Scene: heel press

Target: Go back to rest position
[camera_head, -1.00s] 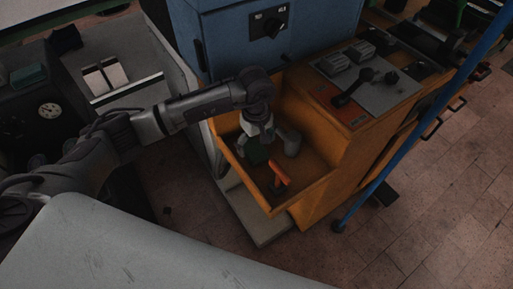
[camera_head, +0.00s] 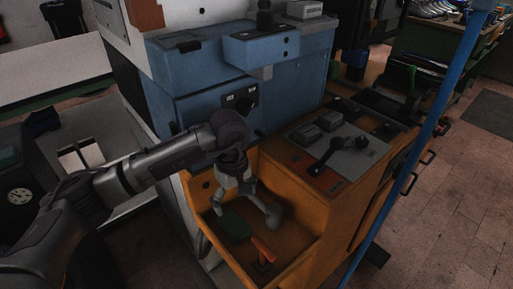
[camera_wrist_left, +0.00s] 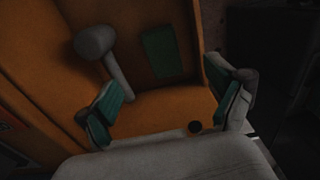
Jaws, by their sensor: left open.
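My left gripper (camera_head: 238,201) is open over the orange tray (camera_head: 207,233) of the machine. In the left wrist view the two green-padded fingers of the gripper (camera_wrist_left: 172,101) are spread wide with nothing between the pads. A grey mallet-like tool (camera_wrist_left: 95,41) lies in the tray, its handle reaching close to one finger; I cannot tell if they touch. A dark green block (camera_wrist_left: 160,52) lies beside it and shows in the head view (camera_head: 235,227). An orange-handled tool (camera_head: 263,248) is at the tray's front. My right gripper is not in view.
A blue cabinet (camera_head: 200,103) with a knob rises behind the tray. A control panel (camera_head: 338,150) with levers stands to the right. A blue pole (camera_head: 415,140) crosses the right side. Open tiled floor (camera_head: 455,220) lies at the right.

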